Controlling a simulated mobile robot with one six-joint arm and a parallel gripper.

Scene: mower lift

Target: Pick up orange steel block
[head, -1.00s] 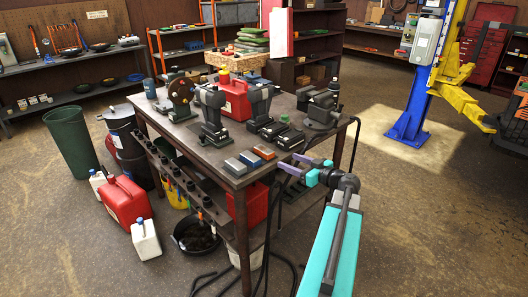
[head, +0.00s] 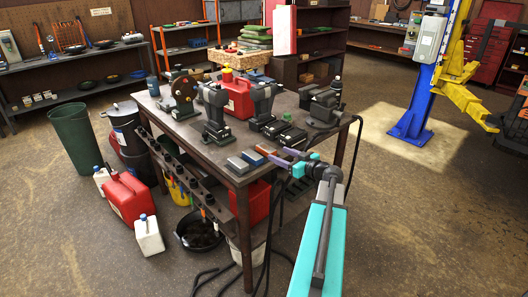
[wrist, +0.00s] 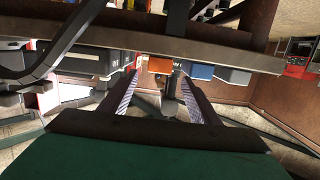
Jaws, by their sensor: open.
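The orange steel block (head: 264,150) lies on the workbench (head: 196,139) near its front edge, at the right end of a row of blocks. My gripper (head: 276,157) is open and empty, with its fingertips just right of the block in the head view. The fingers partly cover that side, so I cannot tell whether they touch it. In the wrist view the orange block (wrist: 160,66) shows beyond and between the two open fingers.
A blue block (head: 252,157) and a grey block (head: 237,165) sit close beside it on the left; the blue block also shows in the wrist view (wrist: 197,72). Black devices (head: 291,137) stand behind. The bench edge crosses the wrist view.

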